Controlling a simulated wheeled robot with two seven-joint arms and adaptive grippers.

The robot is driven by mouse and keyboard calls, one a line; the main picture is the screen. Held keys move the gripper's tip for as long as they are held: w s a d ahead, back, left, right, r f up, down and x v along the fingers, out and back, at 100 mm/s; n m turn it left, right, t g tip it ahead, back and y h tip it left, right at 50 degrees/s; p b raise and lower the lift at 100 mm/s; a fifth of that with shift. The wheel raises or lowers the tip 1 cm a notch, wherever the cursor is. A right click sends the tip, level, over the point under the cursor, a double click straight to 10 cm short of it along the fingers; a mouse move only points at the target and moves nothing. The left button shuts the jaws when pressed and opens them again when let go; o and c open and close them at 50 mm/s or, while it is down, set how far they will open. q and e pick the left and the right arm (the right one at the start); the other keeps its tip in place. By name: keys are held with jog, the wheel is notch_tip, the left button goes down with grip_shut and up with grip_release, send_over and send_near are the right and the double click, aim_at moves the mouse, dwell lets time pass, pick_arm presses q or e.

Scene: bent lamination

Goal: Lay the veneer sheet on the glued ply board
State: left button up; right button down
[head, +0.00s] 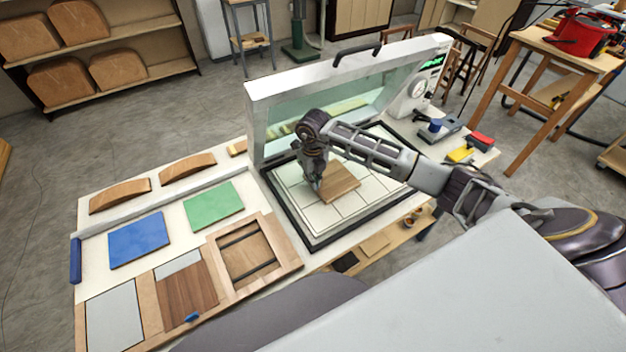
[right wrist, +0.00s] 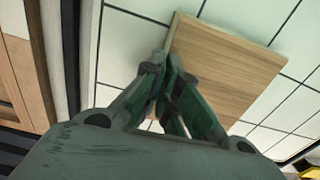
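A light wood board (head: 342,184), apparently the ply board, is over the white tiled bed of the open press; it also shows in the right wrist view (right wrist: 225,65). I cannot tell whether glue is on it or whether it touches the tiles. My right gripper (head: 318,186) is at the board's left edge. In the right wrist view its fingers (right wrist: 167,82) are close together and look shut on that edge. A dark brown striped sheet (head: 186,285), apparently the veneer, lies on the left worktable with a small blue piece (head: 192,317) at its front edge. My left gripper is not visible.
The press lid (head: 347,100) stands open behind my right gripper. A blue sheet (head: 139,240), a green sheet (head: 213,206), a grey panel (head: 115,318) and a wooden frame (head: 284,237) lie on the worktable. Curved wooden pieces (head: 120,193) stand behind. Tiles around the board are bare.

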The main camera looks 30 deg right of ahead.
jog(key=shift+f, duration=0.1)
dwell(0.6)
jog(key=c, duration=1.6)
grip_release()
jog(key=shift+o, duration=0.6)
jog(key=o, duration=0.4)
jog(key=shift+r+p, duration=1.65)
jog(key=shift+r, duration=1.4)
